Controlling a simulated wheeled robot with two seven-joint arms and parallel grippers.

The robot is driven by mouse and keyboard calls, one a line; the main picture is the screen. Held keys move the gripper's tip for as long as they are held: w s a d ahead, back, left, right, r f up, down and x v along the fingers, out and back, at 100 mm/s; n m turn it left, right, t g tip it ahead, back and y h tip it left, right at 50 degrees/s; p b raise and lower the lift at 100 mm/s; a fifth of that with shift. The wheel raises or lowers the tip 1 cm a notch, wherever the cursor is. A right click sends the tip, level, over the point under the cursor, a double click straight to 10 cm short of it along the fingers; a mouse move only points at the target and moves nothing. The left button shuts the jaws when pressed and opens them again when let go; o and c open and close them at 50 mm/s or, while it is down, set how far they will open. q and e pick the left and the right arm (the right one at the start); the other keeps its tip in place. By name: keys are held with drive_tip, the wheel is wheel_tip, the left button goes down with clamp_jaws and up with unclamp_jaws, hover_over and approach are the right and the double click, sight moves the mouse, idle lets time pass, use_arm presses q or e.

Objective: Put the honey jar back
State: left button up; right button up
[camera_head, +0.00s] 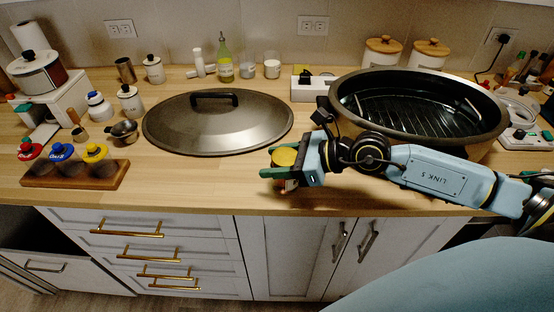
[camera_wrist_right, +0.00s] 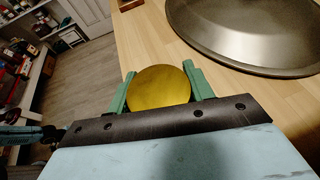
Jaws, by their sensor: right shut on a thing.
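The honey jar (camera_head: 285,157) shows as a round gold-yellow lid with a little of its body below. It is between the green fingers of my right gripper (camera_head: 275,164), which is shut on it near the front edge of the counter. In the right wrist view the gold lid (camera_wrist_right: 163,88) faces the camera between both fingers (camera_wrist_right: 160,85). The jar's body is mostly hidden, and I cannot tell whether its base touches the counter. My left gripper is in neither view.
A large lid (camera_head: 218,128) lies behind and left of the jar; a big pan (camera_head: 420,82) stands behind my right arm. A wooden rack (camera_head: 72,175) with red-, blue- and yellow-topped jars sits at left. The counter strip (camera_head: 190,180) before the lid is clear.

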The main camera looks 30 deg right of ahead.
drive_tip(key=o, duration=1.1)
drive_tip(key=shift+f, duration=0.1)
drive_tip(key=o, duration=0.3)
